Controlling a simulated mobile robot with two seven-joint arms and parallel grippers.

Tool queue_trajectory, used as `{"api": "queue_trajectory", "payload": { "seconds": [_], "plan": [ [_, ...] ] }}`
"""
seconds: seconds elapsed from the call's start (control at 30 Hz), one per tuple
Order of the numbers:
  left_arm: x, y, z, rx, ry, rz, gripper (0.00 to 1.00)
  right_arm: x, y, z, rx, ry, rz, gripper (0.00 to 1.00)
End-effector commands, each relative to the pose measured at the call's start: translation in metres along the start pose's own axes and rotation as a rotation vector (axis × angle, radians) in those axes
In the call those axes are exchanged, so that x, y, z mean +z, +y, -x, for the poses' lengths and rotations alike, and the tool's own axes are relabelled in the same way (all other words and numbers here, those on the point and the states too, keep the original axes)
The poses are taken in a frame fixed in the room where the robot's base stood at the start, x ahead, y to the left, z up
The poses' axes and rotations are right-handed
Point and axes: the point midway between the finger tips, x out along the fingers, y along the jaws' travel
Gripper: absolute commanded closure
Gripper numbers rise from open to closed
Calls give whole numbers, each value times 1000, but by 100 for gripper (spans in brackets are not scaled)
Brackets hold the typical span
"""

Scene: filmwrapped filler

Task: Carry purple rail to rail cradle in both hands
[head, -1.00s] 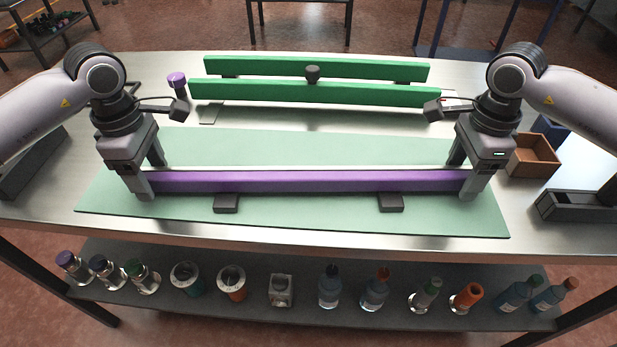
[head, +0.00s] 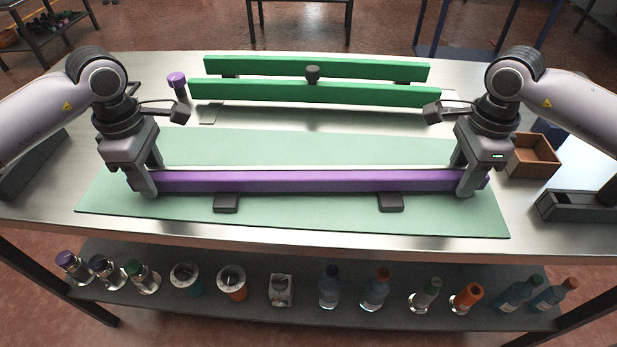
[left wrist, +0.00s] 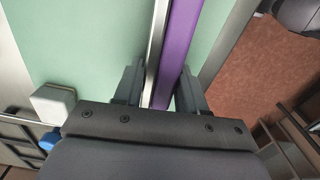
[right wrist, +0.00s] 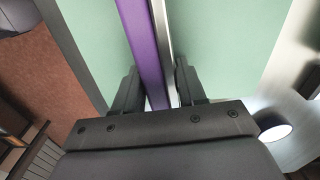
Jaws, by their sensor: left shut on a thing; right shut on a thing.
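The long purple rail (head: 305,181) lies level across the green mat, a pale metallic strip along its far side. My left gripper (head: 147,180) is shut on the rail near its left end, and my right gripper (head: 467,180) is shut on it near its right end. The rail runs between the fingers in the left wrist view (left wrist: 178,45) and right wrist view (right wrist: 143,45). Two parallel green bars (head: 310,92), apparently the rail cradle, stand behind the mat with a gap between them. I cannot tell whether the rail touches the dark blocks beneath it.
Two dark support blocks (head: 226,203) (head: 391,202) sit on the green mat (head: 300,147). A purple-capped post (head: 177,80) stands left of the green bars. A brown box (head: 533,156) is at right. Bottles and jars fill the lower shelf (head: 305,310).

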Motion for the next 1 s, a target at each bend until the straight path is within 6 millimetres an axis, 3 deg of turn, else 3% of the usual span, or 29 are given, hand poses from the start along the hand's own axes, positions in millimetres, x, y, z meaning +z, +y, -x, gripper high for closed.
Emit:
{"api": "queue_trajectory", "payload": {
  "seconds": [0.7,1.0],
  "plan": [
    [1,1,45,3,-2,-1,100,0,0,45,-3,-2,0,100],
    [1,0,52,3,-2,-1,100,1,0,52,-3,-2,1,100]
  ]
}}
